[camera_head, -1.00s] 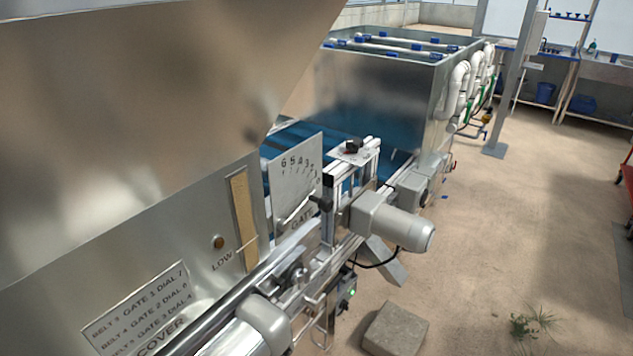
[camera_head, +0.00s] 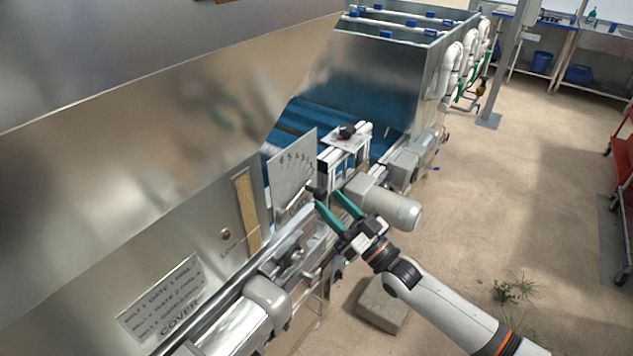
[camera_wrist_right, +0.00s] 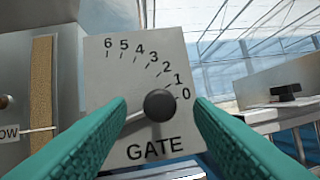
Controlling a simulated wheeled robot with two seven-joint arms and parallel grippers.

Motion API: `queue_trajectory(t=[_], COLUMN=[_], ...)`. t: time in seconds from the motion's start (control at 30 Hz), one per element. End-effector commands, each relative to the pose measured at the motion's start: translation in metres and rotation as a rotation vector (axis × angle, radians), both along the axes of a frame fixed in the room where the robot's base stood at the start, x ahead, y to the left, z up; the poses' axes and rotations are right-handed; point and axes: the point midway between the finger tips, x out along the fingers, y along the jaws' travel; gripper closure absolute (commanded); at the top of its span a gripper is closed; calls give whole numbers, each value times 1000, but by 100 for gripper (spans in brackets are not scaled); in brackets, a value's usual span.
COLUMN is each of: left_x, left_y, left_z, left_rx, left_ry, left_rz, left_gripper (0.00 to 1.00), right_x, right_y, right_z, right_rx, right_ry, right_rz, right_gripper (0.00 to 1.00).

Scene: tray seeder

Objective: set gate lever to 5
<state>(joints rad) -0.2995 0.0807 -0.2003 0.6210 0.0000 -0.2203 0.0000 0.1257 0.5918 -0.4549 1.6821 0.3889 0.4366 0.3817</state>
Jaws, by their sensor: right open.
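The gate dial plate (camera_head: 291,170) is a pale panel marked GATE with numbers 6 to 0; it fills the middle of the right wrist view (camera_wrist_right: 105,80). The gate lever's round black knob (camera_wrist_right: 160,105) shows in front of the plate, close to the 0 and 1 end of the scale. The lever's pale bar (camera_wrist_right: 134,118) runs down-left from the knob, its far part hidden by a finger. My right gripper (camera_head: 328,198) is open, its green fingers to the left and right of the knob in the wrist view. I cannot tell whether they touch it. My left gripper is not in view.
The metal hopper wall (camera_head: 150,150) stands left of the dial. A grey motor (camera_head: 385,202) sits right beside my right gripper. A bracket with a black knob (camera_head: 347,131) stands behind. A stone block (camera_head: 383,305) lies on the floor below. Floor at right is mostly clear.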

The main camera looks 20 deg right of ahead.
Motion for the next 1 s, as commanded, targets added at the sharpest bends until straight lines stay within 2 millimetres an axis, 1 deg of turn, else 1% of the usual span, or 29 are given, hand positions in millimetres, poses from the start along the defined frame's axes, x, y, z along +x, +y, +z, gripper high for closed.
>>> queue_trajectory(t=[0.03,0.1,0.3,0.47,0.7,0.77,1.0], left_x=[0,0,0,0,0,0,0], left_y=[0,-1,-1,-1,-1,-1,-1], left_z=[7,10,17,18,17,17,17], left_rx=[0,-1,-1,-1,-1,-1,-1], left_ry=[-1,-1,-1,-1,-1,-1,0], left_rz=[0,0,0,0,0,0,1], left_gripper=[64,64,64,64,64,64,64], right_x=[10,20,40,46,46,46,46], right_y=[5,11,23,26,27,27,27], right_z=[8,12,20,21,21,21,20], right_rx=[1,0,-1,-2,-2,-2,-2], right_ry=[-1,-2,0,2,2,2,1], right_rz=[-1,-1,-1,-1,-1,-1,0], right_gripper=[52,52,52,52,52,61,100])
